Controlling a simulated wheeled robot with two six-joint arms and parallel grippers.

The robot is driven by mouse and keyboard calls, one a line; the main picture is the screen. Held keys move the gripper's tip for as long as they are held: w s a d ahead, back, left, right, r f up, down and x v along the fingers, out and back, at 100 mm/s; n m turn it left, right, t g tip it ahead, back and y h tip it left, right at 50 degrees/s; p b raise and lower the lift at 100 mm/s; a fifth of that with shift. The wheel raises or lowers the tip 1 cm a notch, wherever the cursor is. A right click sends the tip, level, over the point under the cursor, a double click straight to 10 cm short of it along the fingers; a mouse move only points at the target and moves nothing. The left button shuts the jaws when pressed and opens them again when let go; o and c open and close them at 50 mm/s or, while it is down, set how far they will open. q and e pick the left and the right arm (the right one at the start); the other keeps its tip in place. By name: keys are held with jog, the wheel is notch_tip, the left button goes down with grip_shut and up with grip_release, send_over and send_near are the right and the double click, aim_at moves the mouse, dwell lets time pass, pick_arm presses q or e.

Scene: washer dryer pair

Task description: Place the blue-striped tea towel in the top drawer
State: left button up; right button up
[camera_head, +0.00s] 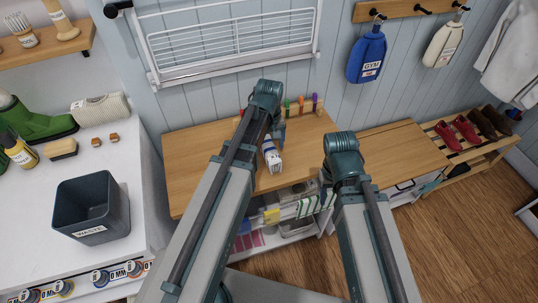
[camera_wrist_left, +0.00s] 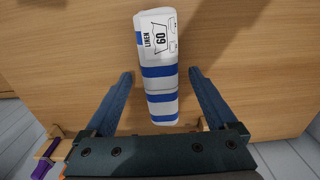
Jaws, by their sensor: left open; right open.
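The blue-striped tea towel (camera_head: 271,155) is a white roll with blue bands, lying on the wooden bench top. In the left wrist view the towel (camera_wrist_left: 160,62) shows a "LINEN 60" label. My left gripper (camera_wrist_left: 161,76) is open above the bench, one finger on each side of the towel, with gaps to both. In the head view my left gripper (camera_head: 277,135) is partly covered by its own arm. My right arm reaches over the bench; its gripper fingers are hidden behind it. A front with a dark handle (camera_head: 405,184) shows under the right part; which drawer is the top one is unclear.
Coloured pegs (camera_head: 301,104) stand along the bench's back edge. Folded and packed items (camera_head: 300,208) lie below the bench front. A waste bin (camera_head: 92,205) stands on the white machine at left. A shoe rack (camera_head: 475,140) stands at right.

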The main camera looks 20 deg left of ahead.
aim_at(269, 145)
pick_arm(q)
notch_tip(269, 145, down, 3)
jog(key=shift+f+b, duration=0.1)
jog(key=shift+b, duration=1)
pick_arm(e)
notch_tip(269, 145, down, 3)
pick_arm(q)
jog(key=shift+c, duration=0.2)
grip_shut()
